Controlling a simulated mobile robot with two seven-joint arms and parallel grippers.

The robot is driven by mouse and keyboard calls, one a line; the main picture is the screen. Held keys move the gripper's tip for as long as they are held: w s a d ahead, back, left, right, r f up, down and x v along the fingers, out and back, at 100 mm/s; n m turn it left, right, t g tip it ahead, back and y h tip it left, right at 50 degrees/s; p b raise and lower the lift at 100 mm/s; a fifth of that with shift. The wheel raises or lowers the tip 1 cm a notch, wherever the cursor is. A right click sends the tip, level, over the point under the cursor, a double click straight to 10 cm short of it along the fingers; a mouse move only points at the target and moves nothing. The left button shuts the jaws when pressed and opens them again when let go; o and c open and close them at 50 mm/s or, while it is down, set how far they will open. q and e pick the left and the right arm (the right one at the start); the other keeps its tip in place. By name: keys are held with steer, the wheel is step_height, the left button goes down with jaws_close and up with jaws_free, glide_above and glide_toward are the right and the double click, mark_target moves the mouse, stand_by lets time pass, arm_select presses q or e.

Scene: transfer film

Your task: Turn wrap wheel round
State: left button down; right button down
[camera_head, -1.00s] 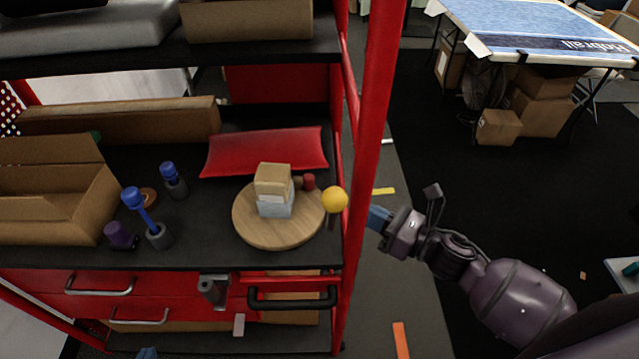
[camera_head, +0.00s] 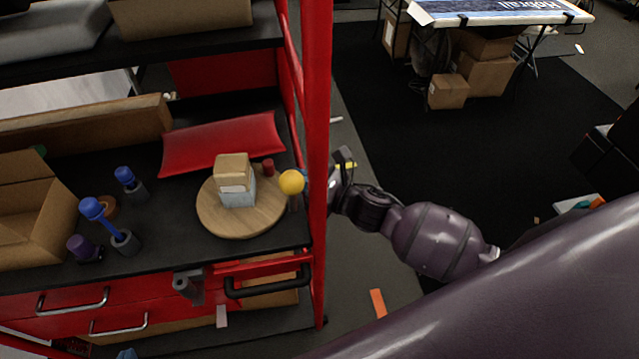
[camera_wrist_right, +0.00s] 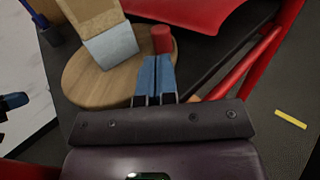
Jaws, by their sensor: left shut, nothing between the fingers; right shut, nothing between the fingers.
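The wrap wheel is a round wooden disc (camera_head: 222,222) on the cart's dark shelf, with a tan and pale-blue box (camera_head: 236,185) on top. A yellow ball knob (camera_head: 291,182) stands at its right edge, with a red peg (camera_head: 268,168) behind. In the right wrist view the disc (camera_wrist_right: 95,80), the box (camera_wrist_right: 110,45) and the red peg (camera_wrist_right: 161,38) show; the yellow knob does not. My right gripper (camera_wrist_right: 155,72) is shut and empty over the disc's edge, partly behind the red post in the head view. My left gripper (camera_head: 127,353) shows only its blue tip, shut, low in front of the cart.
A red post (camera_head: 316,150) stands right of the wheel. A red tray (camera_head: 222,143) lies behind it. Blue-topped tools (camera_head: 108,225) and an open carton (camera_head: 30,220) stand left. A black handle (camera_head: 265,285) juts from the cart's front. The floor right of the cart is mostly clear.

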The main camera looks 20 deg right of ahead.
mark_target(272, 167)
steer(key=x, duration=0.3)
steer(key=shift+w+a, duration=0.2)
steer(key=shift+a, duration=0.05)
steer(key=shift+w+a, duration=0.3)
steer(key=shift+w, duration=0.1)
steer(key=shift+w+y, duration=0.15)
steer(key=shift+y, duration=0.15)
